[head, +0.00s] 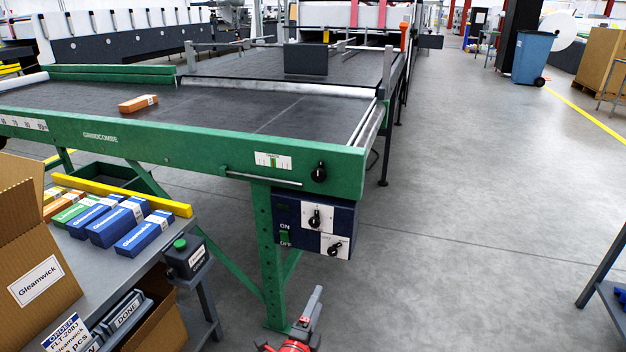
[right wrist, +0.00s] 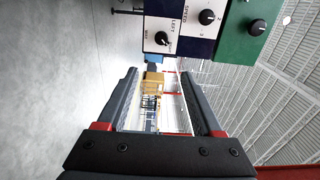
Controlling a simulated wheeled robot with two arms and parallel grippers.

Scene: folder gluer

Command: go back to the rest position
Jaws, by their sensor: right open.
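My right gripper (head: 306,318) shows at the bottom of the head view, low in front of the green conveyor's leg. In the right wrist view its two dark fingers (right wrist: 160,85) stand apart with nothing between them. Beyond them I see the blue control panel (right wrist: 180,25) with black knobs, and the distant hall. The panel (head: 313,226) also shows in the head view under the conveyor's end, above my right gripper. My left gripper is not in view.
The green-framed conveyor (head: 200,146) carries one orange carton (head: 138,103). Another table edge (head: 605,290) stands at right. The floor (head: 480,230) between is clear.

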